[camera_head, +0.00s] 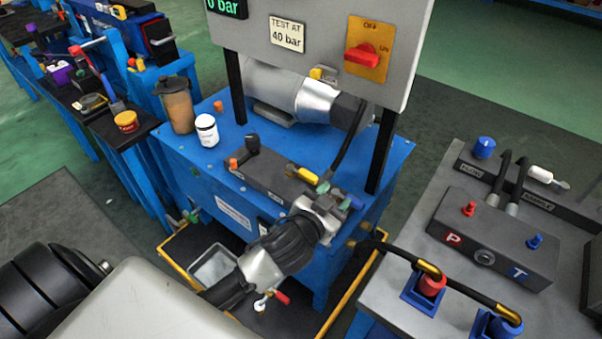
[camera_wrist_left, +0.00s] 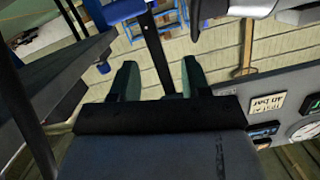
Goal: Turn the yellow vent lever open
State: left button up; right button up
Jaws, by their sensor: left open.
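The yellow vent lever (camera_head: 302,174) sits on top of the dark manifold block (camera_head: 268,172), on the blue power unit. It lies slantwise in the head view. My left gripper (camera_head: 335,195) is just to the right of and in front of the lever, with its green fingertips apart. Nothing shows between the fingers. In the left wrist view, the open green fingers (camera_wrist_left: 159,79) also show with nothing held, and I cannot make out the lever there. Whether a finger touches the lever is unclear. My right gripper is not in view.
The upright panel (camera_head: 310,35) with a red switch (camera_head: 362,53) stands behind the manifold. A white bottle (camera_head: 206,130) and a brown-grey jug (camera_head: 178,104) stand at the left. A grey bench (camera_head: 390,290) with P and T ports and hoses is at the right.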

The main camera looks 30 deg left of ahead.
pick_arm(q)
jog(key=w+d+r+m+t+h, duration=0.2)
jog(key=w+d+r+m+h, duration=0.45)
jog(key=m+h, duration=0.2)
jog(key=m+g+y, duration=0.6)
jog(key=m+g, duration=0.2)
jog(key=g, duration=1)
send_near(305, 171)
jog(key=shift+h, duration=0.25)
jog(key=x, duration=0.6)
jog(key=b+x, duration=0.1)
jog(key=x, duration=0.2)
jog(key=shift+a+f, duration=0.2)
jog(key=shift+f, duration=0.05)
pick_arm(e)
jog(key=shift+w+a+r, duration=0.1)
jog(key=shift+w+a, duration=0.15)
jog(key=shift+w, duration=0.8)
pick_arm(q)
grip_shut()
